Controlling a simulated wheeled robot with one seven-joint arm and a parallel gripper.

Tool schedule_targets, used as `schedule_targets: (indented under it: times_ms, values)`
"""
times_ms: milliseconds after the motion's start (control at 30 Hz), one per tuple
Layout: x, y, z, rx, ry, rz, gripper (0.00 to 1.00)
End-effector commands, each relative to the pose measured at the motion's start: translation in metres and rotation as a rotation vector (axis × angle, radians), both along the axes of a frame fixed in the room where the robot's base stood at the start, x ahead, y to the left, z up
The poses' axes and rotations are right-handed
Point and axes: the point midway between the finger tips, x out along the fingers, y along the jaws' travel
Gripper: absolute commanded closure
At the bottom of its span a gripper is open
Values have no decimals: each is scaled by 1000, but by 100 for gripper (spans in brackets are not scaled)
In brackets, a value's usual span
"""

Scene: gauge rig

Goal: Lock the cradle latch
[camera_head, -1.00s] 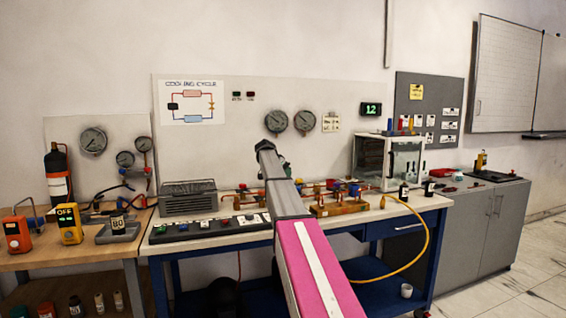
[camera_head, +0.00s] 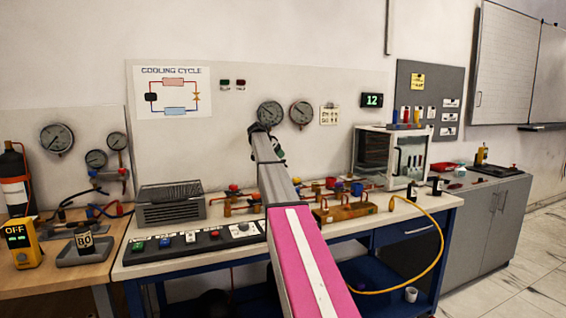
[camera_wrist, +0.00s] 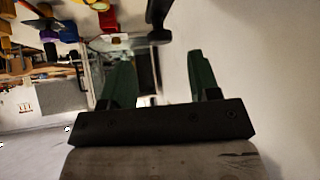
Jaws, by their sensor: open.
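I cannot make out the cradle latch in either view. My arm reaches forward over the middle of the white-topped bench. My gripper (camera_head: 264,136) is at its far end, in front of the back panel near the twin gauges, with its fingers not clear there. In the wrist view my gripper (camera_wrist: 160,72) shows two green fingers, spread apart with nothing held between them.
A row of valves and copper pipes (camera_head: 345,210) and a button strip (camera_head: 190,243) lie on the bench, beside a grey finned unit (camera_head: 170,203). A glass-fronted cabinet (camera_head: 392,158) stands at the right. A yellow hose (camera_head: 440,245) hangs off the front edge.

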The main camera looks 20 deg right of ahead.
Motion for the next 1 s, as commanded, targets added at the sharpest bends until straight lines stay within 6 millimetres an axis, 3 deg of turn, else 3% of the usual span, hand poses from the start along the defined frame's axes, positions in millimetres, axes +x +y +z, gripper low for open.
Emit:
schedule_targets:
  times_ms: [300, 767, 800, 967, 1000]
  values:
    - [13, -33, -36, 1, 0, 0, 44]
    - [15, -41, -45, 0, 0, 1, 44]
    - [15, -41, -45, 0, 0, 1, 47]
    - [15, -41, -45, 0, 0, 1, 99]
    - [15, -41, -45, 0, 0, 1, 100]
